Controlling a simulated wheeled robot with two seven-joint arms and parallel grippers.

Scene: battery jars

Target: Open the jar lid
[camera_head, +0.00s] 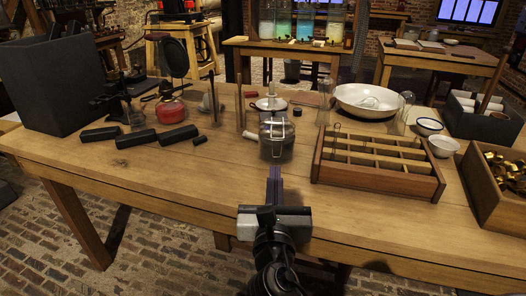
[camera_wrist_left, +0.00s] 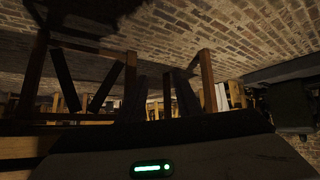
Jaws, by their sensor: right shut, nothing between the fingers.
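A small clear glass jar (camera_head: 276,149) with a metal wire clasp stands upright near the middle of the workbench in the head view. Its lid (camera_head: 274,117) appears to sit on top; the picture is too small to show how the clasp is set. My right gripper (camera_head: 274,172) is in front of the jar on the near side, pointing at it. Its fingers are together and hold nothing. A small gap seems to separate the fingertips from the jar. My left gripper is outside the head view; its dark body (camera_wrist_left: 150,155) fills the bottom of the left wrist view, with its jaw state unclear.
A wooden compartment tray (camera_head: 375,182) stands right of the jar. Black blocks (camera_head: 136,138) and a red-based burner (camera_head: 171,112) are to the left. A wide white bowl (camera_head: 350,91) and upright rods (camera_head: 240,105) stand behind. The bench front left of my right gripper is clear.

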